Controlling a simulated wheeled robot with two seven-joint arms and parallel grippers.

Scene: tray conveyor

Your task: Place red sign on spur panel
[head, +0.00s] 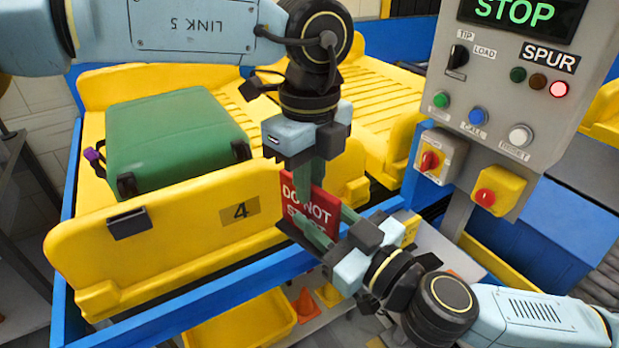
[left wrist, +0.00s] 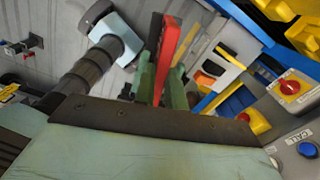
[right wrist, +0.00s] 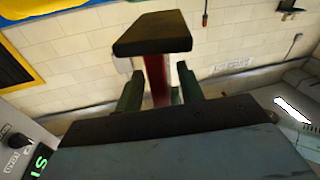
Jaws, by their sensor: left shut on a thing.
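The red sign (head: 322,208), with white "DO NOT" lettering, is held up in front of the yellow tray in the head view. My left gripper (head: 310,178) points down and is shut on its upper part. The sign shows edge-on between green fingers in the left wrist view (left wrist: 166,50). My right gripper (head: 328,230) is at the sign's lower part, fingers open on either side of it. The right wrist view shows gaps beside the red sign (right wrist: 156,78) and a dark block (right wrist: 152,34) at its end. The grey spur panel (head: 497,100) stands to the right, showing "STOP".
A green suitcase (head: 175,135) lies in the yellow tray marked 4 (head: 150,245). The panel has a lit red lamp (head: 559,89), several buttons and two red knobs (head: 430,161). A yellow bin (head: 240,322) and small orange cones (head: 306,304) are below the blue frame.

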